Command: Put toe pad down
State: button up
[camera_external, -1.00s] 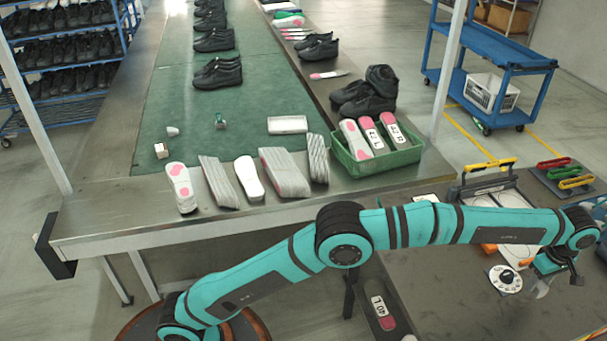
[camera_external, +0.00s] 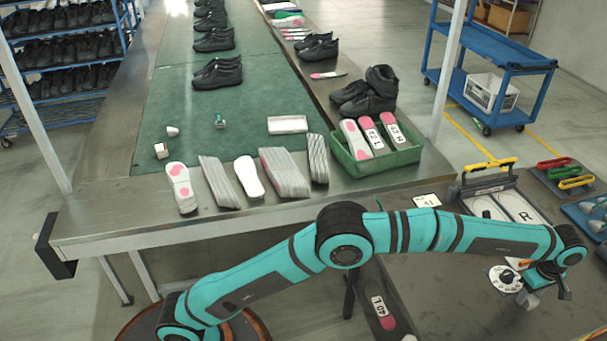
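My gripper (camera_external: 548,281) is at the lower right, low over the dark workbench (camera_external: 450,310), just right of a white dial with a black knob (camera_external: 505,279). A small pale grey piece (camera_external: 529,299) shows at or under its fingertips. I cannot tell if this piece is the toe pad, or if the fingers are shut on it. A template board with white sole outlines (camera_external: 515,207), one marked R, lies behind the gripper with a yellow-black handle (camera_external: 488,165) at its far side.
A green crate (camera_external: 375,164) holds labelled insoles at the conveyor's front right corner. Several insoles lie in a row left of it. Blue trays (camera_external: 585,222) sit at the right edge. An orange item (camera_external: 517,263) lies near the dial.

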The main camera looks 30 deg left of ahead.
jog(key=shift+o, duration=1.4)
jog(key=shift+r, duration=0.15)
notch_tip(320, 180, up, 12)
